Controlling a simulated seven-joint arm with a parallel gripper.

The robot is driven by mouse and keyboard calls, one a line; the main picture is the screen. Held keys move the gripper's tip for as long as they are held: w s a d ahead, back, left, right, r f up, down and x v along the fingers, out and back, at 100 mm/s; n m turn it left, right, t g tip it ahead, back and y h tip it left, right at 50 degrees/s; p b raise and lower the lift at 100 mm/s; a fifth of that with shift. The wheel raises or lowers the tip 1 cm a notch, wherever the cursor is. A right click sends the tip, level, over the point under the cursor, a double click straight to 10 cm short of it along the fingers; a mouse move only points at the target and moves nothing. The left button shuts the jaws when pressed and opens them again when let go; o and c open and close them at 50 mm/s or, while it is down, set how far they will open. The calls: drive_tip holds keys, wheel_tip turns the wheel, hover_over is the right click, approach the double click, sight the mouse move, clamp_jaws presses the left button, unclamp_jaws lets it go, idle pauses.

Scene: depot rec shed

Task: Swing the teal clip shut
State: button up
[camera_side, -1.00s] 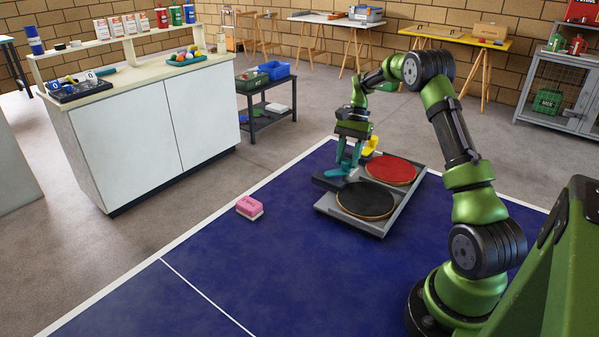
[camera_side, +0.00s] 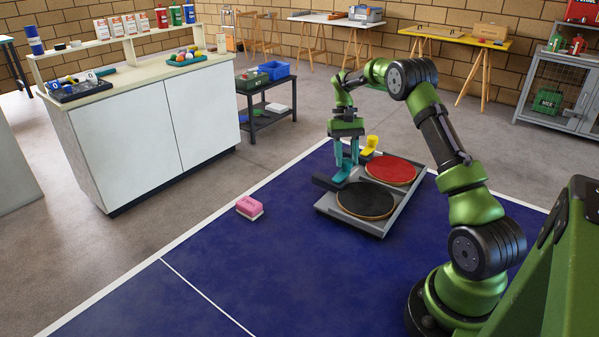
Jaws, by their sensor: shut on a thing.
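The grey tray (camera_side: 381,229) lies on the blue table and holds a red round pad (camera_side: 390,170) and a black round pad (camera_side: 366,200). The teal clip (camera_side: 341,176) is at the tray's left corner, beside the black pad, partly hidden by my fingers. My gripper (camera_side: 346,166) points down over that corner and is shut on the teal clip. The fingers look similar in colour to the clip, so its exact angle is hard to tell. A yellow clip (camera_side: 370,144) stands raised at the tray's far edge, by the red pad.
A pink box-like block (camera_side: 249,208) lies on the blue table (camera_side: 200,270) left of the tray. The table between them is clear. A white cabinet (camera_side: 150,130) and a dark low shelf (camera_side: 268,117) stand behind, off the table.

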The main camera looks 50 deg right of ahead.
idle(0.4)
drive_tip(key=o, duration=1)
drive_tip(key=shift+o, duration=0.2)
drive_tip(key=v, duration=0.7)
drive_tip(key=shift+r, duration=0.3)
drive_tip(key=shift+d, duration=0.1)
